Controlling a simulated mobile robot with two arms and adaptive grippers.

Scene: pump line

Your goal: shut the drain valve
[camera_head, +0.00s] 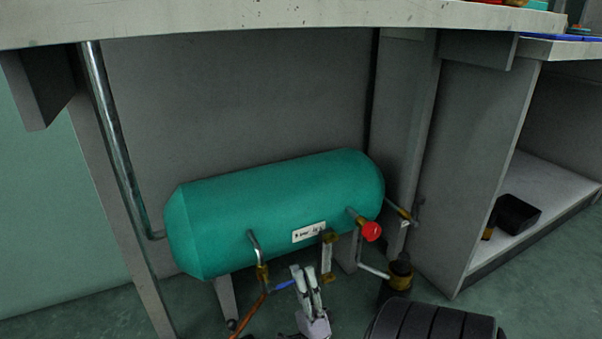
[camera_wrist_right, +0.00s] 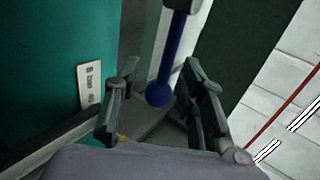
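A teal tank (camera_head: 270,208) lies under the bench. On its front left a bent pipe runs down to a brass valve (camera_head: 262,272) with a blue lever (camera_head: 284,285). The lever points right, toward my right gripper (camera_head: 305,278), which comes up from below. In the right wrist view the blue lever (camera_wrist_right: 172,60) ends in a ball that shows between the two spread fingers of my right gripper (camera_wrist_right: 160,95). The fingers are apart and I see no clear contact with the lever. My left gripper is out of view.
A red knob (camera_head: 372,231) and a vertical gauge (camera_head: 327,256) sit on the tank's right half. A copper pipe (camera_head: 249,318) leaves the valve downward. The bench top (camera_head: 250,20) overhangs the tank. A dark block (camera_head: 517,213) lies on the shelf at right.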

